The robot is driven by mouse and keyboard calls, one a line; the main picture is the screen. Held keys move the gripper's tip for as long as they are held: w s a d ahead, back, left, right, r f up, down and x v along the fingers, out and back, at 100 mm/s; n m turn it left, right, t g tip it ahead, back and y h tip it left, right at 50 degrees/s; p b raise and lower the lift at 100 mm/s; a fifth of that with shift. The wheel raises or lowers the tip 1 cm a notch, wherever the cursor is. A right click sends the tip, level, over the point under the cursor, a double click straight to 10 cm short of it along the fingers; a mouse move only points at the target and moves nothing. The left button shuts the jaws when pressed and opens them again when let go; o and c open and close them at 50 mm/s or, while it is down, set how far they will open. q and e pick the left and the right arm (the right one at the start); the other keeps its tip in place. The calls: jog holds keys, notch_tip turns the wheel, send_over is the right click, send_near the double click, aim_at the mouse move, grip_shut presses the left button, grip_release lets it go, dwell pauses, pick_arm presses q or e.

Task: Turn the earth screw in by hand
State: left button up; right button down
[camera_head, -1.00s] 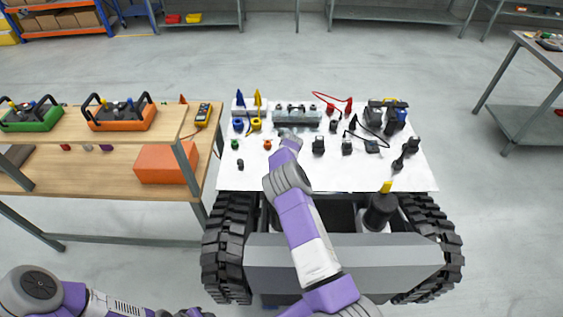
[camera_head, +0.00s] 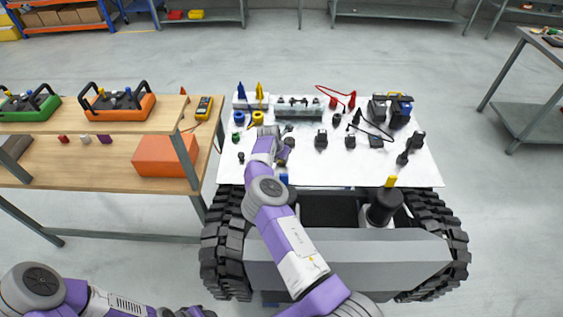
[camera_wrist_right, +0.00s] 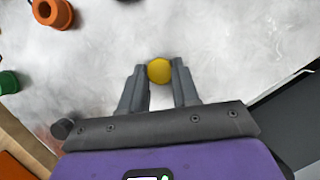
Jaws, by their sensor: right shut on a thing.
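A round yellow piece (camera_wrist_right: 159,70) sits between the two grey fingertips of my right gripper (camera_wrist_right: 159,76) in the right wrist view, over the white worktop. I take it to be the head of the earth screw, but its shaft and any hole are hidden. The fingers are shut on it. In the head view my right gripper (camera_head: 287,147) is low over the left half of the worktop (camera_head: 330,172), and my arm hides what it holds. My left arm shows at the lower left; its gripper is not in view.
An orange ring-like part (camera_wrist_right: 52,13) and a green one (camera_wrist_right: 8,82) lie left of my right gripper. Several black fittings, a clear-topped case (camera_head: 298,107) and red clips (camera_head: 351,101) stand on the worktop. A wooden bench (camera_head: 75,157) stands left. Bare worktop lies in front.

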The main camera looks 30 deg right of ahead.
jog(key=shift+w+m+g+h+b, duration=0.15)
jog(key=shift+m+g+b, duration=0.25)
jog(key=shift+m+b, duration=0.7)
jog(key=shift+w+m+g+h+b, duration=0.15)
jog(key=shift+m+g+b, duration=0.25)
jog(key=shift+m+b, duration=0.7)
jog(key=shift+s, duration=0.15)
jog(key=c, duration=0.8)
grip_release()
jog(key=shift+p+v, duration=0.65)
jog(key=shift+v, duration=3.2)
